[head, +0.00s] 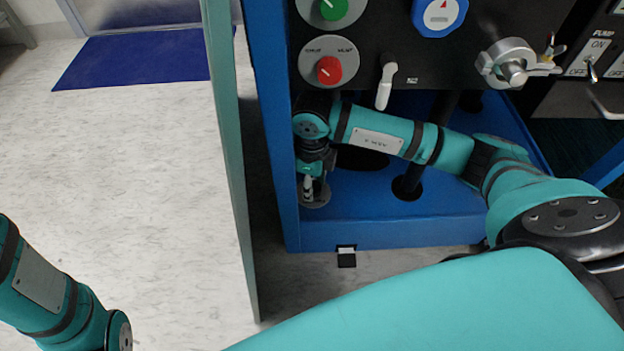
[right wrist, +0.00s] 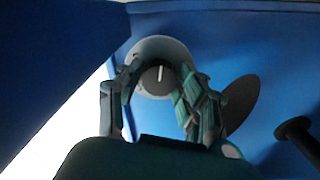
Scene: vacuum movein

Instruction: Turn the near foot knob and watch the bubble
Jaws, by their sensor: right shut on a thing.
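The near foot knob (right wrist: 157,80) is dark with a white pointer line, and sits on a round grey plate (right wrist: 165,48) on the blue deck. In the head view the grey plate (head: 318,198) shows at the deck's near left corner. My right gripper (head: 311,190) points down over it and hides most of the knob. In the right wrist view the fingers of my right gripper (right wrist: 158,92) are on both sides of the knob, shut on it. The pointer line runs nearly straight up in that view. I cannot make out a bubble in either view. My left gripper is out of view.
A blue post (head: 272,130) rises close left of my right gripper, with a green-edged panel (head: 232,160) beyond it. A dark panel above carries a red knob (head: 329,70), a green knob (head: 334,8) and a white lever (head: 385,88). A black post (head: 408,187) stands on the deck.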

